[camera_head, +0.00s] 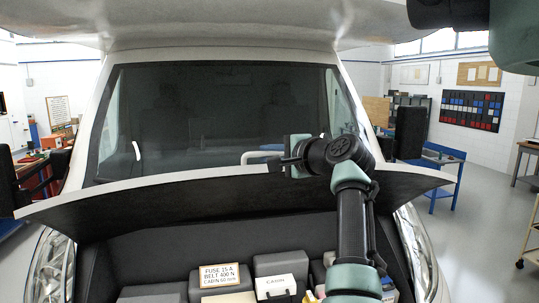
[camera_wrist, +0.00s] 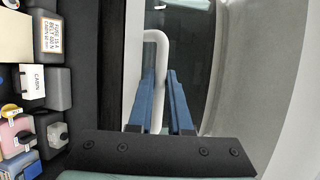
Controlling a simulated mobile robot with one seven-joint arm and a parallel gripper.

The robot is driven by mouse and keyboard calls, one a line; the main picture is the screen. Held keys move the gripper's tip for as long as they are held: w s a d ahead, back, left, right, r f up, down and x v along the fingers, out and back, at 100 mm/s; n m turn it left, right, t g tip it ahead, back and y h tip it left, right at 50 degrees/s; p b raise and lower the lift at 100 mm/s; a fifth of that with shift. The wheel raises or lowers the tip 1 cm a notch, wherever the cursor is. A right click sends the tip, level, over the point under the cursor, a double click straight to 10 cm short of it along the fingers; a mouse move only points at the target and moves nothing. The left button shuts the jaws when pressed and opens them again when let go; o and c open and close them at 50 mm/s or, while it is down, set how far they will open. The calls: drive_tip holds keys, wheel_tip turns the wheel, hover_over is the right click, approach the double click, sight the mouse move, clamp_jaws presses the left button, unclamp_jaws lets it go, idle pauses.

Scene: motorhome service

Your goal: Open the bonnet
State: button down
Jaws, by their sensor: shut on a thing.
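The bonnet (camera_head: 130,207) is raised in the head view, its dark underside facing me and its pale edge running across below the windscreen. The engine bay shows open beneath it. A white bar handle (camera_head: 258,155) stands at the bonnet's edge; it also shows in the wrist view (camera_wrist: 152,38). My gripper (camera_head: 287,160) is at the right end of the handle in the head view. In the wrist view its two blue fingers (camera_wrist: 159,75) lie on either side of the white bar, shut on it. My wrist hides part of the bonnet.
The engine bay holds grey boxes, one with a fuse and belt label (camera_head: 220,276) and a white CABIN label (camera_head: 275,286). The dark windscreen (camera_head: 210,110) is behind the bonnet.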

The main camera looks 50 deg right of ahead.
drive_tip(key=shift+f, duration=0.6)
drive_tip(key=c, duration=0.8)
unclamp_jaws()
drive_tip(key=shift+w, duration=0.1)
drive_tip(key=shift+c, duration=0.2)
drive_tip(key=r+b+v, duration=0.1)
drive_tip(key=b+v, duration=0.7)
drive_tip(key=v, duration=0.5)
drive_tip(key=shift+r, duration=0.15)
